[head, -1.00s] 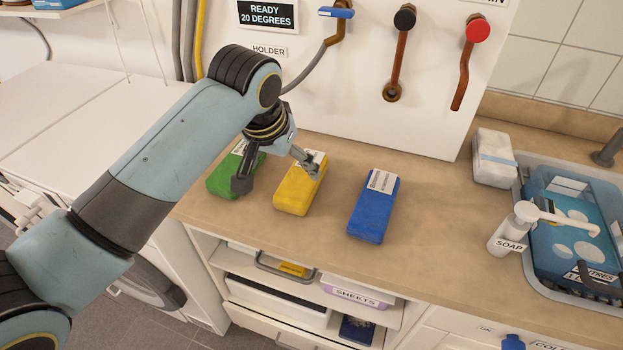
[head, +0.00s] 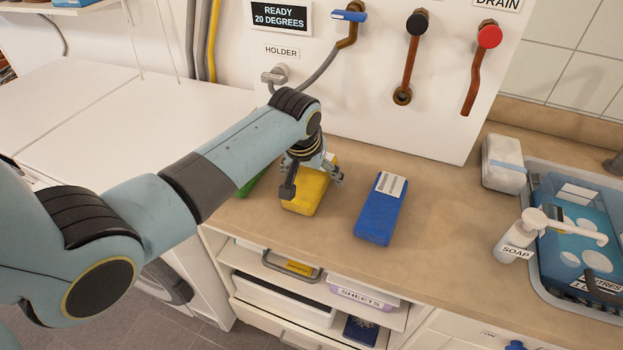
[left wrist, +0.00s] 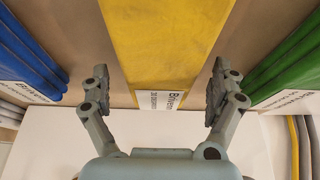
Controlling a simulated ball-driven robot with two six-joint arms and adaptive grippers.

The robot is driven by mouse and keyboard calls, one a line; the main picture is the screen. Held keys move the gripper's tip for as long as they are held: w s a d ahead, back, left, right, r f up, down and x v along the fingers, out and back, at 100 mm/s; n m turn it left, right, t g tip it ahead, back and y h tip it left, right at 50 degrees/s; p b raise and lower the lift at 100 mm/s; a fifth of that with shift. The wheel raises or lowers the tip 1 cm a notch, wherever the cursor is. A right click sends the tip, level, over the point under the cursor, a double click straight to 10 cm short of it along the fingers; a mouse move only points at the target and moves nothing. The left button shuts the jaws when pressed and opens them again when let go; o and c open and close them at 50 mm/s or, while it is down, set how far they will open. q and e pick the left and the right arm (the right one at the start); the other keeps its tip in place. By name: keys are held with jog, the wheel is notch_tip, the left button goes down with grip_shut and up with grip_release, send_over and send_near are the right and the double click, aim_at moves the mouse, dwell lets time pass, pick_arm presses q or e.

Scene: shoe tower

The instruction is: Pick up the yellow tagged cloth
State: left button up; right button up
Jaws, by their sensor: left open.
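The yellow tagged cloth (head: 306,190) is a folded block lying on the beige counter, partly hidden by my left gripper in the head view. In the left wrist view the yellow cloth (left wrist: 165,45) fills the middle, with its white printed tag (left wrist: 160,98) nearest the gripper. My left gripper (head: 313,188) is open above it. In the left wrist view the fingers of the left gripper (left wrist: 160,90) stand on either side of the cloth, with a gap visible on each side. My right gripper is not in view.
A blue tagged cloth (head: 379,212) lies to the right, and a green cloth (head: 252,183), mostly hidden by my arm, lies to the left. A soap bottle (head: 517,236), a white bundle (head: 504,163) and a basin (head: 545,275) stand further right. Counter right of the blue cloth is clear.

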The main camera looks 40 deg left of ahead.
pick_arm(q)
jog(key=shift+w+f, duration=0.1)
jog(key=shift+f, duration=0.05)
jog(key=c, duration=1.3)
jog(key=shift+o, duration=0.2)
